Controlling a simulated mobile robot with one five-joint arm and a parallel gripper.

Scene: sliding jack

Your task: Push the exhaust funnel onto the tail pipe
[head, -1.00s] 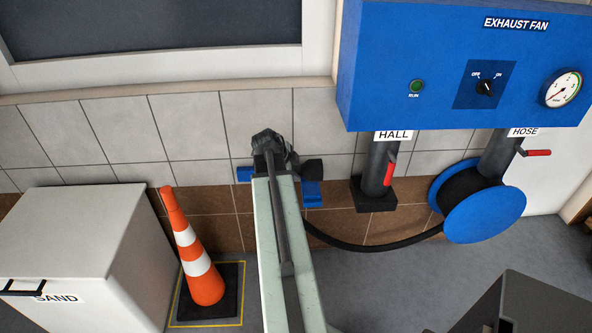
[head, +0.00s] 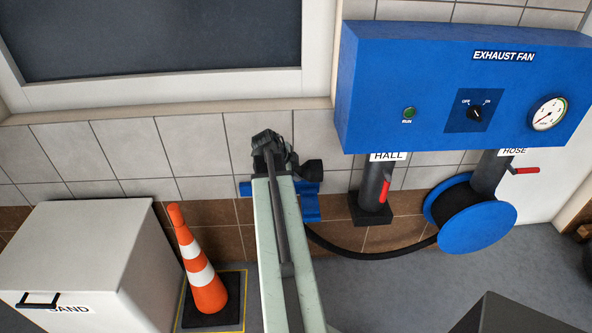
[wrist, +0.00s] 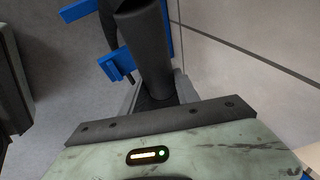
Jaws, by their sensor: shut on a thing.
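The exhaust funnel (head: 312,169) is a dark grey piece that sticks out to the right of my gripper (head: 270,146) in the head view. In the wrist view the funnel (wrist: 150,55) is a dark tube, its wider open end toward the top. My gripper is shut on it; the fingertips are mostly hidden. The funnel is in front of or over the blue wall bracket (head: 310,208), which also shows in the wrist view (wrist: 116,63). I cannot tell whether they touch. No tail pipe can be made out.
A black hose (head: 370,255) runs from the bracket area to the blue reel (head: 478,228). The blue exhaust fan box (head: 420,90) hangs above two pipes with red handles. An orange-white cone (head: 205,282) and a white sand bin (head: 75,250) stand at left.

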